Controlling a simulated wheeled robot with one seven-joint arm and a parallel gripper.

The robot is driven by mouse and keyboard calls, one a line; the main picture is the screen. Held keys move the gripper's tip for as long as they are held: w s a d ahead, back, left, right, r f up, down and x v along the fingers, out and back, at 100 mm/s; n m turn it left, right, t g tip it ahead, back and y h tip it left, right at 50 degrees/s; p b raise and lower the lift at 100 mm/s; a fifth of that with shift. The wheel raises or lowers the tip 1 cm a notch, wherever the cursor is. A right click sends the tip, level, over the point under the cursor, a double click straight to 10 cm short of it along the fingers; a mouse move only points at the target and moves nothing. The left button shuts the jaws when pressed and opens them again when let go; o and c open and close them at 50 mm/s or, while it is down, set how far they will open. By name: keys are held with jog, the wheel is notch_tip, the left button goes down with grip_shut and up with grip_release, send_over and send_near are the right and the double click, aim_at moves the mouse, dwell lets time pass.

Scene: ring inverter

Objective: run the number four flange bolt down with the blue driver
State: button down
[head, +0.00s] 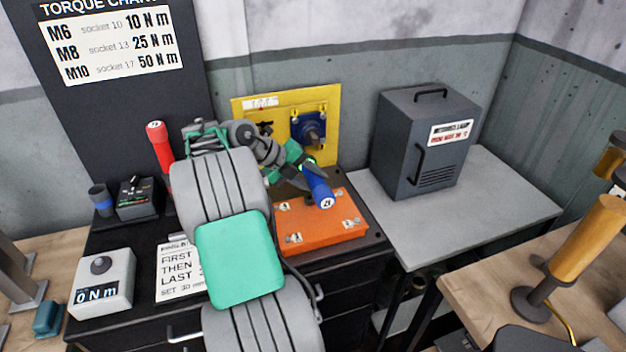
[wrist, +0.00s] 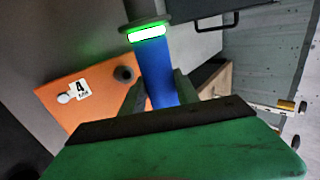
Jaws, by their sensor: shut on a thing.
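The blue driver (head: 319,188) is held by my gripper (head: 308,172) above the orange flange plate (head: 320,225). It is tilted, and its blue end with a white label faces the head camera. In the wrist view the driver's blue body (wrist: 158,75) lies between the fingers (wrist: 158,92), with a lit green ring and a dark collar beyond. A "4" label (wrist: 81,88) lies on the orange plate (wrist: 60,85), with a pale bolt head (wrist: 63,98) beside it and a dark round piece (wrist: 123,74) nearby. The driver appears clear of that bolt. Its tip is not clearly visible.
A red driver (head: 159,146) stands behind my arm at left. A yellow panel (head: 265,105) with a blue fitting (head: 308,128) rises behind the plate. A dark grey cabinet (head: 425,140) stands right. A torque readout box (head: 103,283) sits front left. The grey tabletop (head: 500,190) has free room.

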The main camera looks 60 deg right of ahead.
jog(key=shift+w+d+r+p, duration=0.2)
jog(key=shift+w+d+p, duration=0.15)
jog(key=shift+w+d, duration=0.35)
dwell(0.8)
jog(key=shift+w+d+b, duration=0.1)
jog(key=shift+w+b, duration=0.05)
jog(key=shift+b, duration=0.25)
dwell(1.3)
jog(key=shift+s+a+f+b, duration=0.15)
jog(key=shift+s+a+b, duration=0.15)
jog(key=shift+b, duration=0.35)
jog(key=s+a+b, duration=0.1)
jog(key=a+b, duration=0.1)
jog(key=shift+s+f+b, duration=0.1)
jog(key=shift+s+b, duration=0.2)
jog(key=shift+s, duration=0.1)
jog(key=shift+s+a+b, duration=0.45)
jog(key=shift+s+b, duration=0.1)
jog(key=shift+b, duration=0.1)
jog(key=shift+s+a, duration=0.1)
jog(key=shift+r, duration=0.2)
